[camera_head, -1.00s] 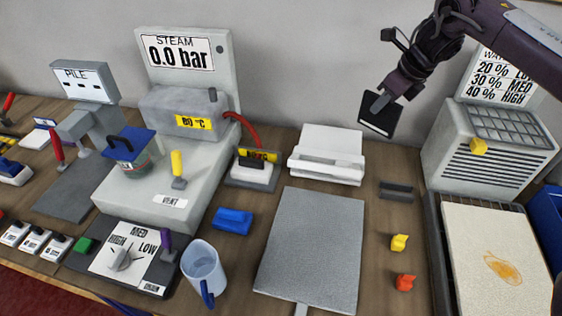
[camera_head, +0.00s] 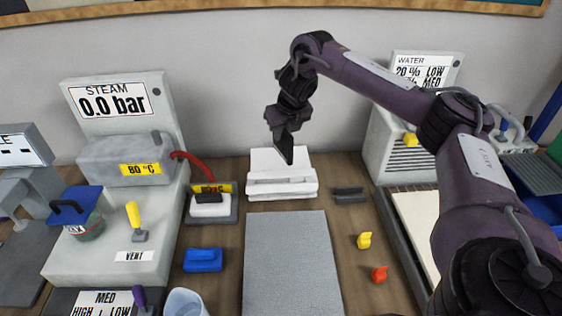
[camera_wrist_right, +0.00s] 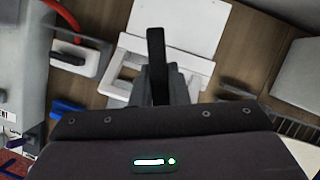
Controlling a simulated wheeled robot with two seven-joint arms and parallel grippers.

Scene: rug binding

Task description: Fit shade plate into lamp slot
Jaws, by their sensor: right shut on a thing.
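My right gripper (camera_head: 277,122) is shut on a thin black plate (camera_head: 284,146), which looks like the shade plate. It holds the plate above and just in front of the white slotted stand (camera_head: 283,189), which may be the lamp. The plate is turned nearly edge-on to the head camera and tilted slightly. In the right wrist view, the plate (camera_wrist_right: 156,60) shows as a narrow dark strip in front of the gripper (camera_wrist_right: 166,85), over the white stand (camera_wrist_right: 122,75). Whether the plate touches the stand is unclear, but a gap seems to remain. My left gripper is out of view.
A grey mat (camera_head: 290,262) lies in front of the stand. A white-topped block on a grey base (camera_head: 211,210) is to its left, a dark bracket (camera_head: 349,195) to its right. Yellow (camera_head: 364,240) and orange (camera_head: 379,273) pieces sit at right. The steamer (camera_head: 135,190) stands at left.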

